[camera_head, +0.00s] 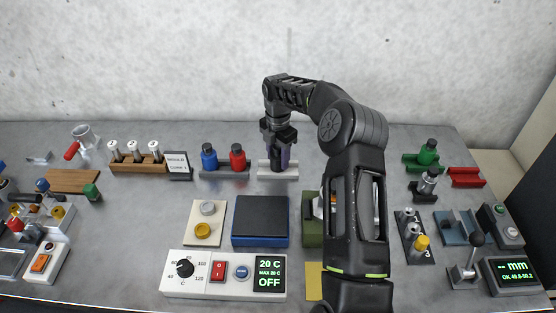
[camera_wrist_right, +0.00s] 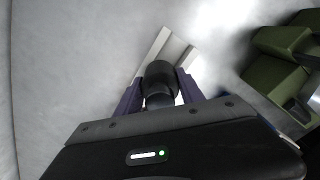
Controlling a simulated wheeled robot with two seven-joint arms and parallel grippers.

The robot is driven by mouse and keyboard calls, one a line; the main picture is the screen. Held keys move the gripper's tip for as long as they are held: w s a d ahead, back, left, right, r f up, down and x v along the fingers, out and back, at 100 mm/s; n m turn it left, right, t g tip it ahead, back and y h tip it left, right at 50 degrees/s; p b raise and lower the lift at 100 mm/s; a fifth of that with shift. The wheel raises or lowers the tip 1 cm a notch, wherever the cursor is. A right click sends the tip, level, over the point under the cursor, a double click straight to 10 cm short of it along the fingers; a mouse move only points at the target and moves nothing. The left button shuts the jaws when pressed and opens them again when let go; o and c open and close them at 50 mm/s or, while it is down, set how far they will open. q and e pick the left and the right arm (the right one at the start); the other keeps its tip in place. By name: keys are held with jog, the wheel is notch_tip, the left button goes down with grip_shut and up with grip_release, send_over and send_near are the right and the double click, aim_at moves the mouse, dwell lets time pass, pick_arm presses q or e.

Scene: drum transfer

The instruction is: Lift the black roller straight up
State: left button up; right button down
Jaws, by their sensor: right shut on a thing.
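The black roller (camera_wrist_right: 159,80) stands upright between the two purple fingers of my right gripper (camera_wrist_right: 160,98) in the right wrist view. The fingers are shut on it. In the head view my right gripper (camera_head: 278,152) points down at the back of the table, over a pale grey holder (camera_head: 264,172). The roller is mostly hidden behind the fingers there. The pale holder also shows behind the roller in the wrist view (camera_wrist_right: 153,50). I cannot tell whether the roller's lower end still touches the holder. My left gripper is not in view.
A dark blue box (camera_head: 260,218) lies in front. A green block (camera_head: 311,218) is partly behind my right arm.

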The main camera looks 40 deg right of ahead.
jog(key=shift+r+p, duration=0.35)
jog(key=shift+r, duration=0.15)
notch_tip(320, 180, up, 4)
jog(key=shift+r+p, duration=0.1)
jog(key=shift+p, duration=0.95)
notch_tip(320, 180, up, 5)
jog(key=shift+f, duration=0.1)
